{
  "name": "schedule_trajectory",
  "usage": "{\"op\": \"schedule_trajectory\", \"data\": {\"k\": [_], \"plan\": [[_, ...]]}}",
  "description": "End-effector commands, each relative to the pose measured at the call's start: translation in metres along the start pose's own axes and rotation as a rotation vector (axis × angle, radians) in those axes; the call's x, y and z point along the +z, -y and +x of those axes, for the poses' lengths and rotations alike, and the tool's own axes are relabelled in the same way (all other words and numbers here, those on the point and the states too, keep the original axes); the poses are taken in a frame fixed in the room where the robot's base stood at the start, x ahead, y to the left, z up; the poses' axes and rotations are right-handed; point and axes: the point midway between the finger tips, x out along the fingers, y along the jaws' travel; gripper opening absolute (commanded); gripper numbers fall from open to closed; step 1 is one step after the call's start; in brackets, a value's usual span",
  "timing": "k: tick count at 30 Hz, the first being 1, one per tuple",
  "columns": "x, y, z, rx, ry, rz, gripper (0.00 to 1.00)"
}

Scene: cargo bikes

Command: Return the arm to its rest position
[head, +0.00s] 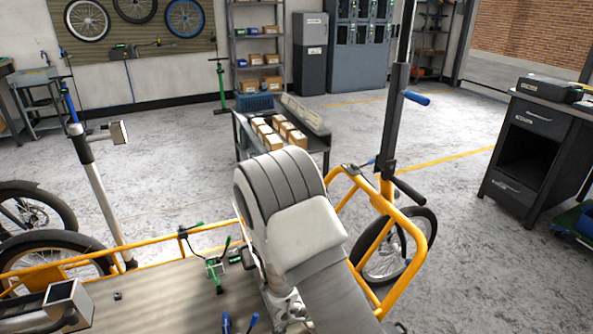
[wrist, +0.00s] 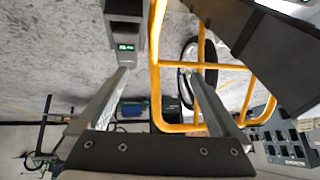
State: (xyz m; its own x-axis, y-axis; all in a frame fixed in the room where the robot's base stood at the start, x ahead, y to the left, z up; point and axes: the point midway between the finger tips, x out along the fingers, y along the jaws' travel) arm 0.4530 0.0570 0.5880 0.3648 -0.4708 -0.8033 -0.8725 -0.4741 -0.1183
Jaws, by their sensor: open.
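My gripper (wrist: 160,74) shows in the wrist view with its two grey fingers spread wide and nothing between them. Past the fingers are the orange tubes of a cargo bike (wrist: 157,60) and one of its wheels. A dark box with a green display (wrist: 125,28) is close to the left finger in that view; I cannot tell whether they touch. In the head view the bike's orange frame (head: 411,262) and flat deck (head: 150,292) fill the foreground. A large grey ribbed shape, perhaps part of my arm, covers the middle. I cannot make out the fingers there.
Green-handled tools (head: 215,268) and blue-handled tools (head: 240,324) are near the deck's right side. A cart (head: 240,130) with several cardboard boxes stands behind the bike. A dark workbench (head: 530,150) is at the right. Open floor (head: 190,135) lies between the bike and the wall.

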Motion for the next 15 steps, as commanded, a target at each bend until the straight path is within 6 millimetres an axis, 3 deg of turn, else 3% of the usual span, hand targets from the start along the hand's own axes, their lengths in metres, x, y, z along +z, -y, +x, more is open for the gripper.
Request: {"op": "schedule_trajectory", "data": {"k": [1, 6, 15], "plan": [[-0.007, 0.015, -0.013, -0.047, 0.041, 0.003, 1.0], [-0.024, 0.054, -0.057, -0.199, 0.168, -0.031, 1.0], [-0.063, 0.088, -0.147, -0.444, 0.328, -0.147, 1.0]]}}
